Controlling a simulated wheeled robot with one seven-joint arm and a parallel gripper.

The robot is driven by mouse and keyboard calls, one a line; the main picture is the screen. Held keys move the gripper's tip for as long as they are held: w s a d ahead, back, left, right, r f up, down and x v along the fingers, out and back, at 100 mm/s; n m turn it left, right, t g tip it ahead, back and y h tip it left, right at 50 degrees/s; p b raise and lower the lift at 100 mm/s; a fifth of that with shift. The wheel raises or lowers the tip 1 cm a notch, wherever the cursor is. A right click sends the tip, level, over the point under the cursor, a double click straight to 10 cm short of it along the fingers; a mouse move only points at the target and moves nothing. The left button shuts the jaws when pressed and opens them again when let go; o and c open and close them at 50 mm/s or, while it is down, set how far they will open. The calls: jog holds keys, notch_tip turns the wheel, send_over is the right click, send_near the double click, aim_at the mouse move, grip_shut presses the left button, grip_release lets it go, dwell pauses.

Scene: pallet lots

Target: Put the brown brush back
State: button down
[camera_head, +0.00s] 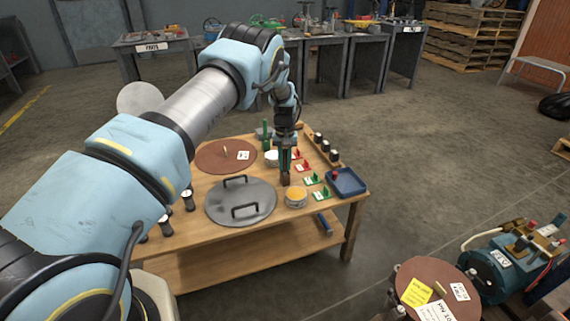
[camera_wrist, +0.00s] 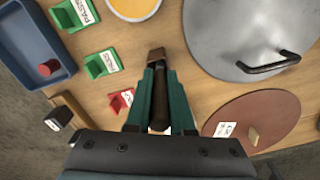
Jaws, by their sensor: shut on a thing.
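My gripper (camera_head: 285,163) is over the right part of the wooden table, pointing down. It is shut on the brown brush (camera_head: 285,180). In the wrist view the brush's brown head (camera_wrist: 156,55) sticks out past the green fingers (camera_wrist: 159,85), and its dark handle lies between them. Labelled card-like stands are beside the gripper: two green ones (camera_head: 311,180) (camera_head: 322,194) and two red ones (camera_head: 295,153) (camera_head: 302,167). Whether the brush touches the table is unclear.
A round tin with orange contents (camera_head: 296,197) and a grey lid with two handles (camera_head: 240,202) are close by. A blue tray (camera_head: 350,187) holds a red piece at the right corner. A brown disc (camera_head: 215,163) lies behind.

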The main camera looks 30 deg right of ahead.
jog(key=shift+f, duration=0.15)
jog(key=c, duration=0.8)
grip_release()
notch_tip(320, 180, up, 12)
jog(key=shift+r, duration=0.25)
